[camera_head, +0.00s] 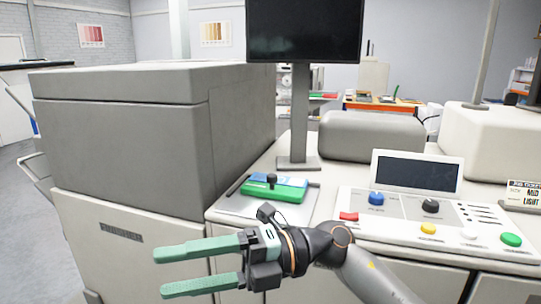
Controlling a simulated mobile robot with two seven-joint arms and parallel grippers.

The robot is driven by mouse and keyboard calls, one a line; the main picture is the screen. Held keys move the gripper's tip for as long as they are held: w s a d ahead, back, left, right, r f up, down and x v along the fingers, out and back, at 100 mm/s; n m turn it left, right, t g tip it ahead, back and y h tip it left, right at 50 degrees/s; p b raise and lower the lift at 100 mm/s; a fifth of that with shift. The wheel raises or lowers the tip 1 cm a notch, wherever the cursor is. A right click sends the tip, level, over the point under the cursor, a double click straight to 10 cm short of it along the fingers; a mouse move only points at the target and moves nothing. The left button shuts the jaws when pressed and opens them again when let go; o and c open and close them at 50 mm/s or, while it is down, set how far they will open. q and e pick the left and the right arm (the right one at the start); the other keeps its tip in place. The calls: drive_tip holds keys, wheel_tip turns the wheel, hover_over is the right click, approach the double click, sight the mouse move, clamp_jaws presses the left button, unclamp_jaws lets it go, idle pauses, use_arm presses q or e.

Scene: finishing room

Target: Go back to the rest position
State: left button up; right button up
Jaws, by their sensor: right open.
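My right gripper (203,265) is in front of the counter's front edge, in the lower middle of the head view. Its two long green fingers point left and stand apart, with nothing between them. The arm comes in from the lower right. My left gripper does not show.
A large grey machine (125,140) stands at the left. The white counter (322,172) bears a green and blue block (287,190) on a pale plate, a monitor (305,30) on a stand, and a control panel (400,219) with coloured knobs. Floor shows at the far left.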

drive_tip(key=w+d+f+m+t, duration=0.5)
drive_tip(key=d+f+m+t, duration=0.1)
drive_tip(key=m+t, duration=0.6)
drive_tip(key=w+d+f+m+t, duration=0.55)
drive_tip(key=m+t, duration=0.45)
drive_tip(key=m, duration=0.4)
drive_tip(key=d+f+m+t+h, duration=0.2)
drive_tip(key=d+f+m+h, duration=0.35)
drive_tip(key=f+h, duration=0.35)
drive_tip(key=s+d+f+m+g+h, duration=0.3)
drive_tip(key=s+d+f+m+g, duration=0.1)
drive_tip(key=s+f, duration=0.6)
drive_tip(key=s+d+f+m+g+h+p, duration=0.1)
drive_tip(key=s+d+f+m+g+h, duration=0.2)
drive_tip(key=f, duration=1.4)
drive_tip(key=s+d+m+g, duration=0.1)
drive_tip(key=s+d, duration=0.2)
drive_tip(key=s, duration=0.4)
drive_tip(key=shift+d+g, duration=0.3)
drive_tip(key=shift+g, duration=0.1)
